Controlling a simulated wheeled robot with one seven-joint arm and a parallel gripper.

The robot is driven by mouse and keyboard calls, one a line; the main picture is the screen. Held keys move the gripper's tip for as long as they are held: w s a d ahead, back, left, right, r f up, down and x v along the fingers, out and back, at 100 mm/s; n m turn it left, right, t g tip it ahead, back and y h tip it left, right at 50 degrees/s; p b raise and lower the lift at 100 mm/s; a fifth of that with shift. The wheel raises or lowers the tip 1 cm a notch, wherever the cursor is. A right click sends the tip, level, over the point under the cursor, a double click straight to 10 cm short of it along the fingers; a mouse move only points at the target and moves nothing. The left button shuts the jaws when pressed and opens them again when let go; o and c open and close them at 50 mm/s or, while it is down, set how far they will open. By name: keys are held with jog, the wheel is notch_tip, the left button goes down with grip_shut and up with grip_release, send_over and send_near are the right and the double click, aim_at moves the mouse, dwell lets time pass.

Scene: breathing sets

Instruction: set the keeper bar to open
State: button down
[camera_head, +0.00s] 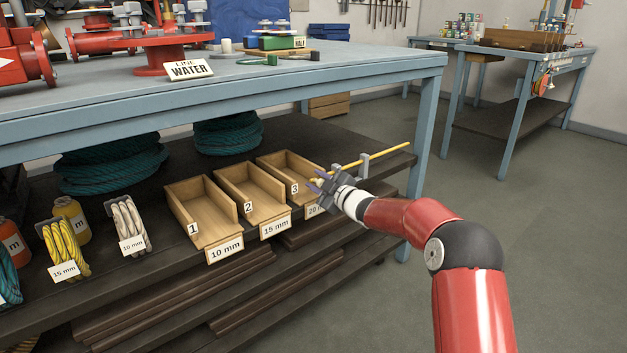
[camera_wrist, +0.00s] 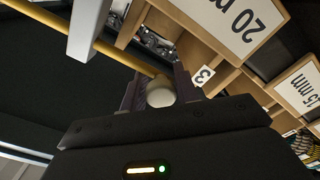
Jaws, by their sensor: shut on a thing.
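The keeper bar (camera_head: 385,152) is a thin yellow rod lying through grey upright brackets (camera_head: 364,164) at the right end of the lower shelf. It also shows in the wrist view (camera_wrist: 118,54), running past a pale bracket post (camera_wrist: 88,30) to a pale round knob (camera_wrist: 160,93). My gripper (camera_head: 320,184) is at the bar's near left end, by the front right of bin 3 (camera_head: 283,172). In the wrist view its fingers (camera_wrist: 158,88) stand on both sides of the knob and are shut on it. The gripper partly hides the bar's end in the head view.
Wooden bins 1 (camera_head: 207,228) and 2 (camera_head: 246,205) stand left of bin 3 with size cards in front. The blue-grey table top (camera_head: 330,78) hangs over the shelf, and its leg (camera_head: 421,160) stands just beyond the bar's far end. The floor at right is clear.

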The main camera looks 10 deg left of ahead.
jog(key=shift+f, duration=0.2)
jog(key=c, duration=1.1)
grip_release()
jog(key=shift+c, duration=0.2)
jog(key=shift+r, duration=0.1)
jog(key=shift+d, duration=0.1)
jog(key=v, duration=0.7)
jog(key=shift+s+d+b, duration=0.2)
jog(key=shift+s+b, duration=0.05)
jog(key=shift+b, duration=0.1)
